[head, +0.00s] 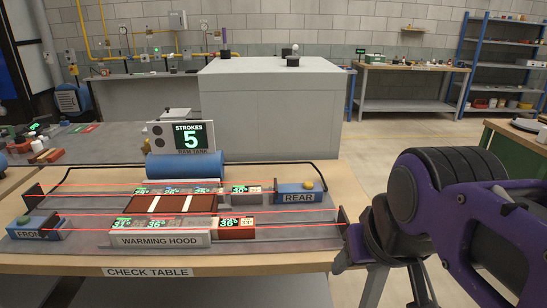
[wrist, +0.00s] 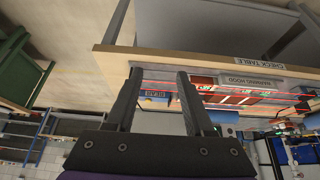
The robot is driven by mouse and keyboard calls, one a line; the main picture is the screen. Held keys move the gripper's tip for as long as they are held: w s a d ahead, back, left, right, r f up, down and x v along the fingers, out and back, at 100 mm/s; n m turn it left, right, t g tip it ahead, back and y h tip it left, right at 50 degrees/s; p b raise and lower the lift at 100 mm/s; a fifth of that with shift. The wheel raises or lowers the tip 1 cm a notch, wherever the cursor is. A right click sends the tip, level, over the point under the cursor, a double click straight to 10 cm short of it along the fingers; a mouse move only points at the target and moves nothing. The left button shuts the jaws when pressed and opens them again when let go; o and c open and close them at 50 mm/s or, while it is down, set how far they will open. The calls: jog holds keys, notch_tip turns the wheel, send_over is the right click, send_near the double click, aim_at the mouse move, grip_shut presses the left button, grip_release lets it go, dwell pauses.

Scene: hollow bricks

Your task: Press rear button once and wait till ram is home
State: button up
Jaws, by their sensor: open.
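The rear unit (head: 298,197) is a blue box labelled REAR at the right end of the far lane on the check table (head: 200,262). Its yellowish round button (head: 310,184) sits on top. The unit also shows upside down in the wrist view (wrist: 156,95), between my fingers. My gripper (wrist: 159,74) is open and empty, apart from the table things. In the head view my purple arm is at the right, and its fingers are hard to make out. No ram is clearly distinguishable. A display (head: 190,136) reads STROKES 5.
A blue front unit (head: 38,226) with a green button stands at the near left. A warming hood (head: 160,239) and bricks with green number readouts lie between, crossed by red beams. A blue cylinder (head: 184,167) lies behind. A large grey cabinet (head: 272,100) stands beyond.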

grip_shut()
dwell(1.3)
